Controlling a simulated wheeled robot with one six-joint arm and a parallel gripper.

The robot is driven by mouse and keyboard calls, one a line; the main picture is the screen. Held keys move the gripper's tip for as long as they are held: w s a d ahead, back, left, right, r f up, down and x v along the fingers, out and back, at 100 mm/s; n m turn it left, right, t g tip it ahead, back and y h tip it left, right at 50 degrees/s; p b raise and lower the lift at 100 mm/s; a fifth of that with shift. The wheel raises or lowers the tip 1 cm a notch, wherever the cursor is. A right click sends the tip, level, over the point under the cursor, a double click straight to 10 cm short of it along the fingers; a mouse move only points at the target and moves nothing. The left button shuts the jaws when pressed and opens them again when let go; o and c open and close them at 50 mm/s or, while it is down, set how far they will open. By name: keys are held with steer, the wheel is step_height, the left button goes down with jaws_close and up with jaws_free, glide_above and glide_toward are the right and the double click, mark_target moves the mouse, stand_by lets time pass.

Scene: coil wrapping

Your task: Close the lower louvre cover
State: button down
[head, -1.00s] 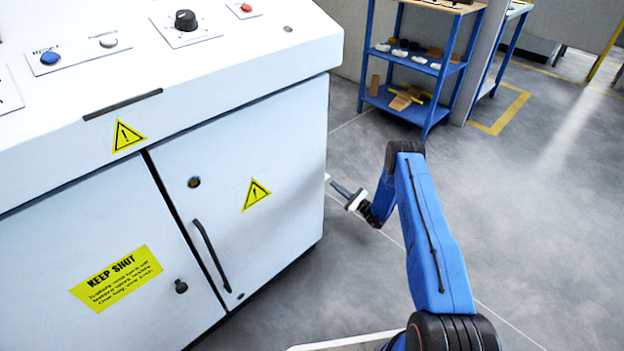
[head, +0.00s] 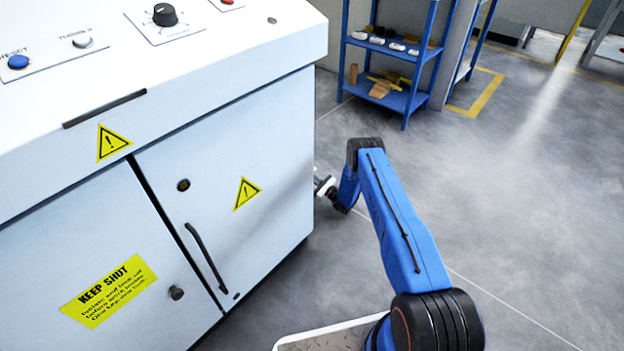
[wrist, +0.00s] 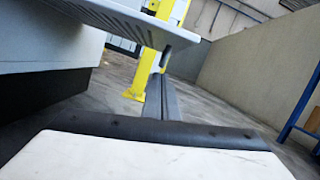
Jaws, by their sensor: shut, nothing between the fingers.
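The louvre cover (wrist: 135,22) shows at the top of the wrist view as a pale slotted panel. It stands out from the grey cabinet side (wrist: 50,42), so it is open. A short dark peg (wrist: 166,56) hangs at its right end. My gripper (wrist: 164,84) is shut and empty, its dark fingers pointing forward below the panel, near the peg; I cannot tell whether they touch. In the head view my gripper (head: 319,184) is by the cabinet's right edge, partly hidden. The cover is hidden in that view.
The white cabinet (head: 270,135) fills the left of the head view, its front doors shut. A blue shelf rack (head: 408,102) stands behind. A yellow post (wrist: 150,75) rises ahead in the wrist view. The floor on the right is open.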

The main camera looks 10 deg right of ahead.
steer(key=shift+w+a+r, duration=0.15)
steer(key=shift+w+a, duration=0.15)
steer(key=shift+w, duration=0.1)
steer(key=r+n, duration=0.2)
steer(key=r, duration=0.1)
steer(key=r+n+g, duration=0.1)
steer(key=r+n, duration=0.1)
steer(key=r, duration=0.1)
steer(key=r+n+g+y, duration=0.1)
steer(key=r, duration=0.2)
steer(key=shift+w+d+n, duration=0.2)
steer(key=shift+n, duration=0.2)
steer(key=r+n, duration=0.1)
steer(key=r, duration=0.1)
steer(key=a+r+n, duration=0.1)
steer(key=r, duration=0.1)
steer(key=s+r+n+g, duration=0.1)
steer(key=r+n, duration=0.1)
steer(key=shift+s+a+r+y, duration=0.1)
steer(key=shift+a+r+y, duration=0.2)
steer(key=shift+a, duration=0.05)
steer(key=s+a+r+n+g+h, duration=0.1)
steer(key=s+a+r+n+g, duration=0.1)
steer(key=s+a+r+n, duration=0.6)
steer(key=shift+s+a+r+n, duration=0.25)
steer(key=shift+a+r+n, duration=0.35)
steer(key=shift+a+r, duration=1.1)
